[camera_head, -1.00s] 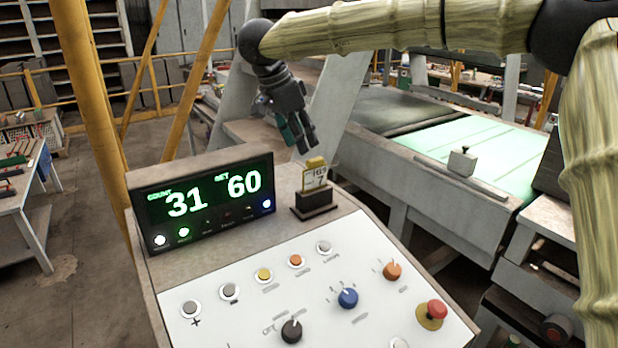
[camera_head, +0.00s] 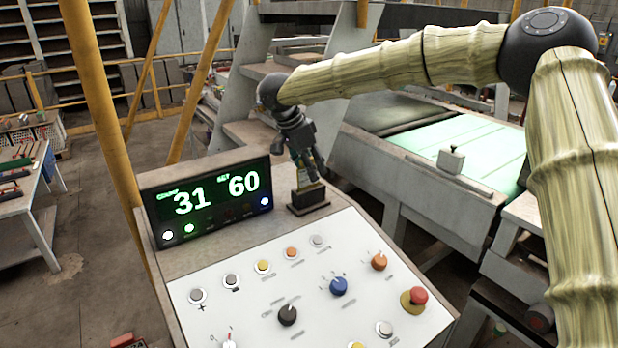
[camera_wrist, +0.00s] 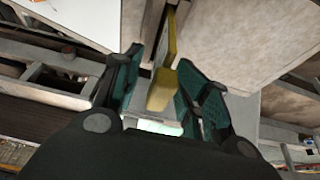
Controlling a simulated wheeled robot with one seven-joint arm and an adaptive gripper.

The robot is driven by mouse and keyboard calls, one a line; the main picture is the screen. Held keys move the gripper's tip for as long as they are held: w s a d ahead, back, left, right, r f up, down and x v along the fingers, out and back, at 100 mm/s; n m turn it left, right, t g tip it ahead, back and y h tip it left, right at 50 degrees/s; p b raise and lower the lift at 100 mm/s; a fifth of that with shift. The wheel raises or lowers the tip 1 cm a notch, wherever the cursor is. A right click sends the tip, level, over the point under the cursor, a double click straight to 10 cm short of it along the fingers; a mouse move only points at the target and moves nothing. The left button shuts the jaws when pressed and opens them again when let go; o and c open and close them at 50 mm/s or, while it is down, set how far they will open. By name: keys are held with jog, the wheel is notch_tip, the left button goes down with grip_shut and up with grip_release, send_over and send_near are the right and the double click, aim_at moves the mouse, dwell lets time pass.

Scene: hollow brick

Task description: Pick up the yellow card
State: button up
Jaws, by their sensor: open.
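The yellow card (camera_head: 306,178) stands upright in a small dark holder (camera_head: 308,198) on the console top, right of the display. My gripper (camera_head: 309,172) is lowered over it from above and hides most of the card. In the wrist view the card's yellow edge (camera_wrist: 162,88) lies between the two green-padded fingers of my gripper (camera_wrist: 163,93). The fingers are apart, one on each side. A gap shows on the left; whether the right finger touches the card I cannot tell.
The display (camera_head: 214,203) reading 31 and 60 stands just left of the holder. The control panel (camera_head: 310,290) with buttons, knobs and a red emergency stop (camera_head: 418,296) slopes in front. A conveyor with a green belt (camera_head: 470,150) lies behind to the right.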

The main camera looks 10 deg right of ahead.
jog(key=s+r, duration=0.1)
jog(key=s, duration=0.1)
jog(key=shift+s+a+r, duration=0.3)
jog(key=shift+s+r, duration=0.05)
jog(key=shift+r, duration=0.05)
jog(key=c, duration=0.6)
jog(key=shift+w+f, duration=0.1)
jog(key=shift+w, duration=0.05)
jog(key=c, duration=0.3)
jog(key=shift+w+f, duration=0.65)
jog(key=shift+w, duration=0.1)
grip_shut()
jog(key=shift+s+d+r, duration=0.1)
jog(key=shift+s+r, duration=0.1)
jog(key=shift+s, duration=0.1)
jog(key=shift+w, duration=0.1)
